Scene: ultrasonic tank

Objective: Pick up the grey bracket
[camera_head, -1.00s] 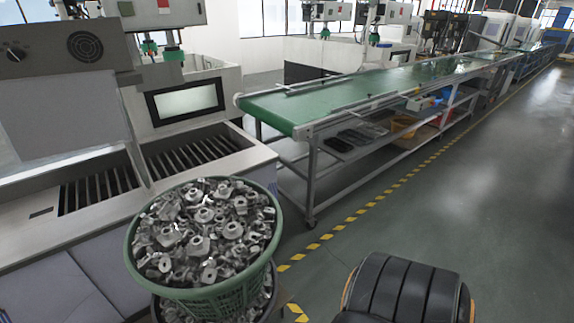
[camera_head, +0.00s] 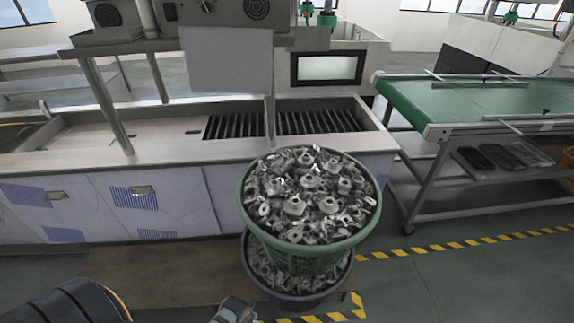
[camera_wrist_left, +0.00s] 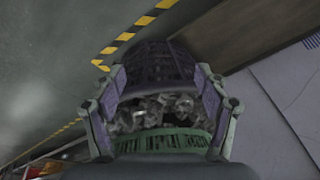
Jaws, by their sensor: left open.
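Many grey metal brackets (camera_head: 300,195) lie heaped in a green basket (camera_head: 305,258), in the head view right of the middle. No single bracket stands apart from the heap. In the left wrist view, grey brackets (camera_wrist_left: 155,108) show between and beyond my fingers, above the green rim (camera_wrist_left: 165,142). My left gripper (camera_wrist_left: 160,78) is open and empty there, its fingers spread to both sides. My right gripper is not in view.
The green basket rests on a dark basket (camera_head: 297,297) that also holds brackets. Behind is a long counter (camera_head: 180,152) with slatted openings (camera_head: 320,120) and overhead machines. A green conveyor (camera_head: 490,98) stands at right. Yellow-black tape (camera_head: 470,243) marks the open floor.

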